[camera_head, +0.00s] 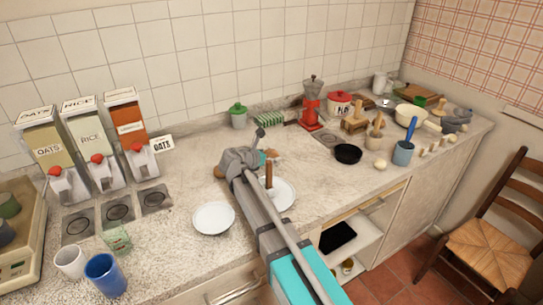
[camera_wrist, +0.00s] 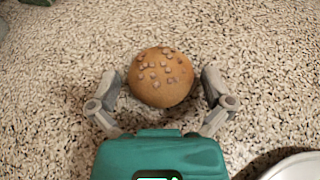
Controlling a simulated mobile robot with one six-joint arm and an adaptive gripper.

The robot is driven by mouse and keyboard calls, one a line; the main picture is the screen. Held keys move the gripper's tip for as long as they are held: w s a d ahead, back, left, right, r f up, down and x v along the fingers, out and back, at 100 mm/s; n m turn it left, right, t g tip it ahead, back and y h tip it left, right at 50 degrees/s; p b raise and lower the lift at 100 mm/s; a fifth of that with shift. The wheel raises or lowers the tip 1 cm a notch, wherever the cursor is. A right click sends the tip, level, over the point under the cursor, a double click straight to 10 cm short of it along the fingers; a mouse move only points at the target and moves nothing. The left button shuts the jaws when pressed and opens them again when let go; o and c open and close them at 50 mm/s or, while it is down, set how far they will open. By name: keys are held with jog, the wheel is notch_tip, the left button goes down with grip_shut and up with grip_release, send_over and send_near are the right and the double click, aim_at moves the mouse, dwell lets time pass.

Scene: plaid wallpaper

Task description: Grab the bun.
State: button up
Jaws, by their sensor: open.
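The bun (camera_wrist: 160,77) is round and golden brown with small light bits on top. In the wrist view it sits on the speckled counter between the two fingers of my gripper (camera_wrist: 160,75). The fingers are open, one on each side of the bun, with narrow gaps at the tips. In the head view my wrist hides much of this spot, and I cannot tell the bun there for sure.
A white plate (camera_head: 213,219) lies on the counter left of my arm. A second plate (camera_head: 284,194) is partly behind my arm; a plate edge (camera_wrist: 297,168) shows lower right in the wrist view.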

aim_at(270, 151)
jog(key=c, duration=0.9)
jog(key=shift+r, duration=0.2)
jog(key=shift+c, duration=0.2)
notch_tip(270, 151, up, 10)
jog(key=p, duration=1)
jog(key=shift+f, duration=0.2)
